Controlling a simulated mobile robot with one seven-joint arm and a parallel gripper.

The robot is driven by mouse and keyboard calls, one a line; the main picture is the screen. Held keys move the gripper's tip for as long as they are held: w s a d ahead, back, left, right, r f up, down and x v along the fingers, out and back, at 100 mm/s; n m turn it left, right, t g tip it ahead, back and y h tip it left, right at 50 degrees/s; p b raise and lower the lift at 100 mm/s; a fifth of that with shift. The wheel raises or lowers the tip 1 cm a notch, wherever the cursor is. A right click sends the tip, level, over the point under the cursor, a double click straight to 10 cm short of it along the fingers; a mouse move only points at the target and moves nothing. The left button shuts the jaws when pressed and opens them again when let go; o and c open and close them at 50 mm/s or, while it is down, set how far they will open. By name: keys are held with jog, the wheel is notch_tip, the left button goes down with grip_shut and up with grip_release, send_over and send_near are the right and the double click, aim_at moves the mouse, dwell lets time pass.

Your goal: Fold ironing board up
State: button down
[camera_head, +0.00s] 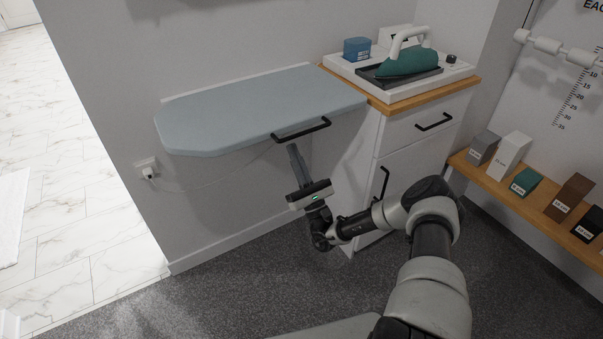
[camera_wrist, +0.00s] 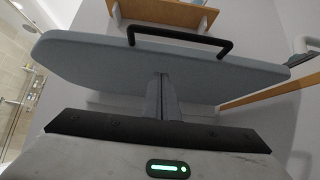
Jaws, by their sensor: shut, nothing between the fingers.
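The ironing board (camera_head: 255,107) is light blue-grey and sticks out flat from the wall, beside the cabinet. A black bar handle (camera_head: 301,129) sits on its near long edge. My gripper (camera_head: 293,150) is shut and empty, just below the board's near edge and under the handle, apart from the handle as far as I can tell. In the wrist view, the closed fingers (camera_wrist: 161,92) point up toward the underside of the board (camera_wrist: 90,60), with the handle (camera_wrist: 180,38) beyond them. The board's wall mount is hidden.
A white cabinet (camera_head: 400,150) with black handles stands to the right. On it, a teal iron (camera_head: 407,62) rests on a dark tray. A wooden shelf (camera_head: 520,200) with several boxes is at far right. A plug (camera_head: 148,170) with a cord is on the wall. The carpet in front is clear.

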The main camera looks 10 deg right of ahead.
jog(key=shift+s+r, duration=0.1)
jog(key=shift+r, duration=1.55)
